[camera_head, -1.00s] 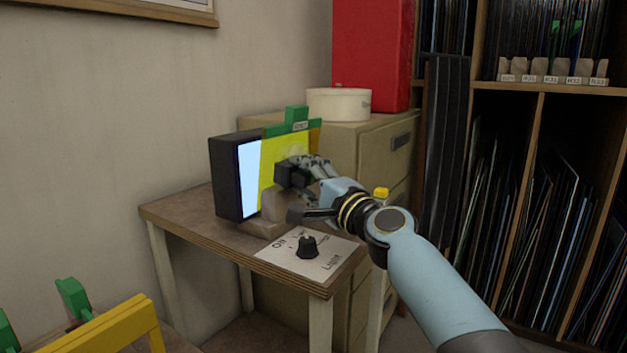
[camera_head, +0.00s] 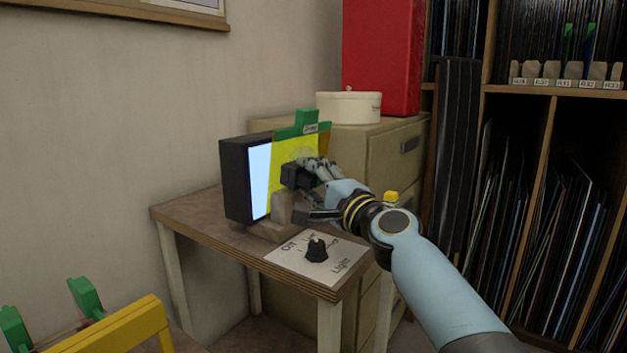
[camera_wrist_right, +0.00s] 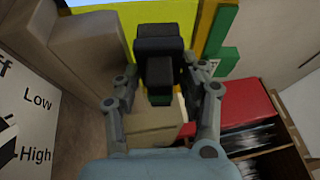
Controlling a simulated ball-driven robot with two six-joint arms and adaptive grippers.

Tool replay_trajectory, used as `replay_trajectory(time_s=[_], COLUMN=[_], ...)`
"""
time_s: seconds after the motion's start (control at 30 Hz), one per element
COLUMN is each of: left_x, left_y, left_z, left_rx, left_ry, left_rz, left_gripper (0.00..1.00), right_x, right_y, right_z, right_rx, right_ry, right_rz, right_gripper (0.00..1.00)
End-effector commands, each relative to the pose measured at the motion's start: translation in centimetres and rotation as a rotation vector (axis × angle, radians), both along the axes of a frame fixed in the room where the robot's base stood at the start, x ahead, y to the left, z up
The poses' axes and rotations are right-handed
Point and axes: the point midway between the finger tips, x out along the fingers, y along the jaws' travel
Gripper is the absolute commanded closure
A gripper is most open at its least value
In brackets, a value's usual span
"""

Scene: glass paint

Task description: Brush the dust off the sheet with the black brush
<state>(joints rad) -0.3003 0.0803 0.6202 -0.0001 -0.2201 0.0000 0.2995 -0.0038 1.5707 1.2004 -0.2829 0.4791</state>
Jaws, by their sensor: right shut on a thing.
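The yellow sheet (camera_head: 282,178) stands upright in front of the lit face of a black light box (camera_head: 238,180) on a small table. It has a green tab (camera_head: 308,119) on top. A faint pale patch shows on it just above the brush. My right gripper (camera_head: 312,178) is shut on the black brush (camera_head: 294,176), which is in front of the sheet. In the right wrist view the brush (camera_wrist_right: 160,48) sits between the fingers with the yellow sheet (camera_wrist_right: 110,18) behind it. I cannot tell whether the bristles touch the sheet. My left gripper is not in view.
A light switch panel (camera_head: 292,263) with a black knob (camera_head: 316,250) lies at the table's (camera_head: 180,213) front. A grey-brown block (camera_head: 281,209) stands before the sheet. A cabinet (camera_head: 385,150) is behind, record shelves (camera_head: 545,100) at right, a yellow frame (camera_head: 110,329) lower left.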

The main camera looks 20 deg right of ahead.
Motion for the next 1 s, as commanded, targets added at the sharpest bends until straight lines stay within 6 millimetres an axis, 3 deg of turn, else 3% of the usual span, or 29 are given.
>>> replay_trajectory(time_s=[0.33,1.0], left_x=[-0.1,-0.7], left_y=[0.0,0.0], left_z=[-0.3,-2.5], left_rx=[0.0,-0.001], left_ry=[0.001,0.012], left_rz=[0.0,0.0], left_gripper=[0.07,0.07], right_x=[0.5,3.4], right_y=[-0.2,-3.9], right_z=[0.0,-0.2], right_rx=[-0.002,-0.003], right_ry=[-0.001,-0.001], right_rz=[0.0,-0.001], right_gripper=[0.97,0.97])
